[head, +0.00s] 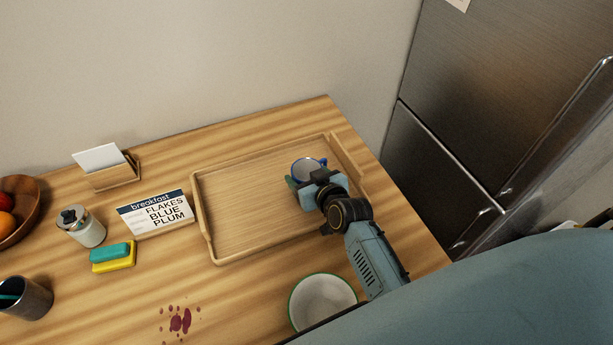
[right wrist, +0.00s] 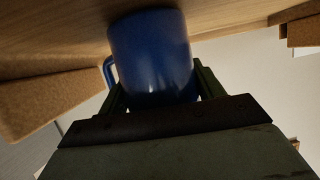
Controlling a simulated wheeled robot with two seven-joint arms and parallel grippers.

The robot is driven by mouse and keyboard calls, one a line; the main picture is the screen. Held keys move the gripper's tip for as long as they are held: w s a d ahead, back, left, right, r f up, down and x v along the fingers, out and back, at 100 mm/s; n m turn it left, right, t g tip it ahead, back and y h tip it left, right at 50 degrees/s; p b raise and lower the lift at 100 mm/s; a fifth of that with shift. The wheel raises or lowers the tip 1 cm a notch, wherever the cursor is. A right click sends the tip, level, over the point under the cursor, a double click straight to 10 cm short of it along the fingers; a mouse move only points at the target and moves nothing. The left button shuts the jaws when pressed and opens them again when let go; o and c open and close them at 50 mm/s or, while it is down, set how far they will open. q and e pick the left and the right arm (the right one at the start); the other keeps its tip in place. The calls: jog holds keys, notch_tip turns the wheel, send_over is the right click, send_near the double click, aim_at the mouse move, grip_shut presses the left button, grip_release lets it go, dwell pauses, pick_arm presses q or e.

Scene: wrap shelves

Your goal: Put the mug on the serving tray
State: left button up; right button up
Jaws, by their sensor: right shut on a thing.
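The wooden serving tray (head: 240,208) lies on the counter in the middle of the head view. My right gripper (head: 308,179) is over the right part of the tray, shut on a blue mug (head: 307,166). In the right wrist view the mug (right wrist: 153,55) sits between the two fingers, its handle at the left. Its far end is against or very near the wooden surface; I cannot tell whether it touches. In the head view the gripper hides part of the mug. My left gripper does not show.
A white bowl with a green rim (head: 322,301) stands in front of the tray. A breakfast card (head: 156,213), a sponge (head: 113,257), a jar (head: 83,228), a dark cup (head: 25,298) and a fruit bowl (head: 30,208) are at left. A fridge (head: 490,90) stands at right.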

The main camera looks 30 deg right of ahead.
jog(key=shift+f, duration=0.1)
jog(key=o, duration=1.1)
jog(key=shift+o, duration=0.2)
jog(key=shift+s+r, duration=0.2)
jog(key=shift+r, duration=0.1)
jog(key=p+v, duration=0.2)
jog(key=v, duration=0.9)
jog(key=shift+s+r, duration=0.15)
jog(key=shift+s, duration=0.1)
